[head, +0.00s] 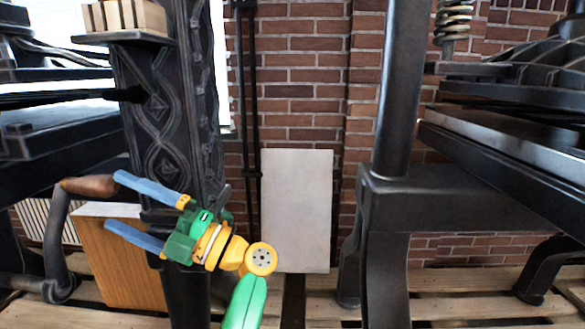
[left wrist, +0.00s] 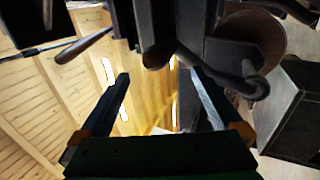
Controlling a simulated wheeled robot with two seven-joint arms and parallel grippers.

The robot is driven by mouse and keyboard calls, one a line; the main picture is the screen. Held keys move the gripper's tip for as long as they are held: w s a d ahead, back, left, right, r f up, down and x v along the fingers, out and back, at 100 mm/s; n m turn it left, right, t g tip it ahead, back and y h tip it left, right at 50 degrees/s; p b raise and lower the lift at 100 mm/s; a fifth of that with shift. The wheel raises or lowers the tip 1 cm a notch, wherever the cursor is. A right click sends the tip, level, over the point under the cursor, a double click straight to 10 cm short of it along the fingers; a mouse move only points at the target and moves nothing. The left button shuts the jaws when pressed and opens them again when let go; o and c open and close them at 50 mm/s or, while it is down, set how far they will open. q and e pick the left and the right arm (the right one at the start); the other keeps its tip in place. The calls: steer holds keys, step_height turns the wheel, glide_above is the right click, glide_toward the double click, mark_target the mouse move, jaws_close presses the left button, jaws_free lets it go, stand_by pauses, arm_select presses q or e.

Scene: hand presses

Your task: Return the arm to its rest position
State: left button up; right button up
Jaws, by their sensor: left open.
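My left gripper (head: 125,209) is in the head view at lower left. Its two blue fingers are spread apart with nothing between them, and they point left toward a crank handle with a brown wooden grip (head: 88,186). The upper fingertip looks close to the grip in the picture; I cannot tell whether they touch. In the left wrist view the two dark fingers (left wrist: 160,85) are wide apart. A handle (left wrist: 84,46) shows beyond the left finger there. My right gripper is in neither view.
A dark ornate press column (head: 165,120) stands right behind my left gripper. A wooden panel (head: 125,262) is below it. A pale board (head: 297,211) leans on the brick wall. Another heavy press (head: 470,200) fills the right side. Open floor lies between the presses.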

arm_select(q)
steer(key=shift+d+f, duration=0.15)
steer(key=shift+d, duration=0.2)
